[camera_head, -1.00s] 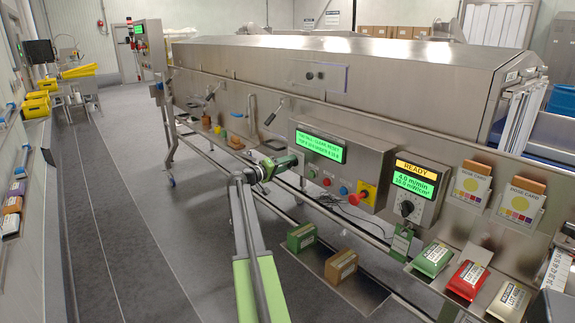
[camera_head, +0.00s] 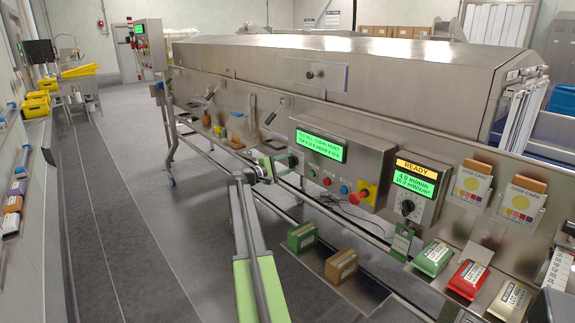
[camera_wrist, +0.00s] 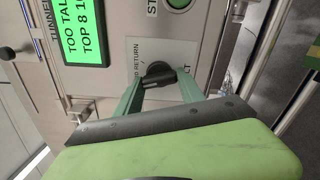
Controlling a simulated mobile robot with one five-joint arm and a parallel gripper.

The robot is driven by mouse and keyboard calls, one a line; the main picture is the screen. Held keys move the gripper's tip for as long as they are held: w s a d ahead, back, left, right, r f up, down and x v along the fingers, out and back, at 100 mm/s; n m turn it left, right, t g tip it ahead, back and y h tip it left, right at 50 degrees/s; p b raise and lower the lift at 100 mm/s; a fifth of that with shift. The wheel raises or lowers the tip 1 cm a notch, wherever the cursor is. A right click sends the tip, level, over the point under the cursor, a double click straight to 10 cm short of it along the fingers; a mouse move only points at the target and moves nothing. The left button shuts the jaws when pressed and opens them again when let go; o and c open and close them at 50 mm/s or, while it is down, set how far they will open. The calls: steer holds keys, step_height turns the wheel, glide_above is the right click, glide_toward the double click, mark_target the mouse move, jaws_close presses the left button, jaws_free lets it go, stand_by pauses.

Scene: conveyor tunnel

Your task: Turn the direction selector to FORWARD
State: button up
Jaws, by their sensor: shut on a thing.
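The direction selector is a black knob (camera_wrist: 158,74) on a pale label plate in the wrist view. The word RETURN shows to its upper left, and a partly hidden word ending in T shows at its right. I cannot read FORWARD. My gripper (camera_wrist: 160,80) has its two green fingers on either side of the knob, shut on it. In the head view my gripper (camera_head: 286,164) is at the left end of the steel control box (camera_head: 372,158) and hides the selector.
The box has a green text screen (camera_head: 320,146), coloured buttons and a red knob on a yellow plate (camera_head: 361,194). To its right is a READY panel (camera_head: 416,170) with a black dial. A green carton (camera_head: 302,237) and a brown carton (camera_head: 341,265) sit below.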

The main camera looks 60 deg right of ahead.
steer(key=shift+n, duration=1.1)
steer(key=o, duration=1.4)
steer(key=shift+c, duration=0.2)
steer(key=v, duration=1.7)
steer(key=shift+a, duration=0.15)
